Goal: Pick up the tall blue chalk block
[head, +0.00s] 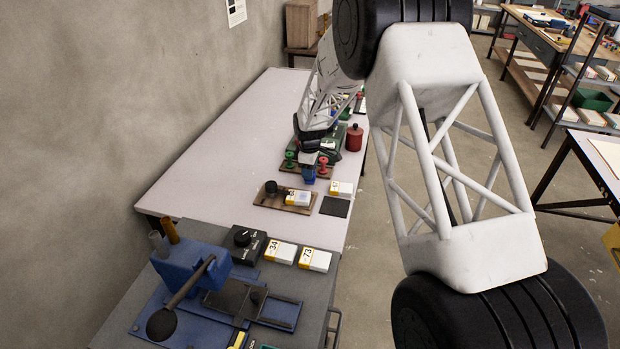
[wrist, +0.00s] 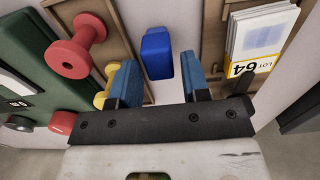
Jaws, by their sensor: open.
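The blue chalk block (wrist: 156,53) stands near the top middle of the wrist view, close to the edge of a brown wooden board (wrist: 133,38). My gripper (wrist: 160,78) is open, with one blue finger to the left of the block and the other to the right. The block lies between and slightly ahead of the fingertips, with visible gaps on both sides. In the head view my gripper (head: 309,172) is low over the table. Blue shows there, but I cannot separate block from fingers. The block's lower part is hard to see.
A red spool (wrist: 75,45) and a partly hidden yellow piece (wrist: 100,99) are left of my gripper. A labelled card stack (wrist: 256,40) is at right. The pale table (head: 215,150) is clear on its left side. A red canister (head: 354,138) stands near its right edge.

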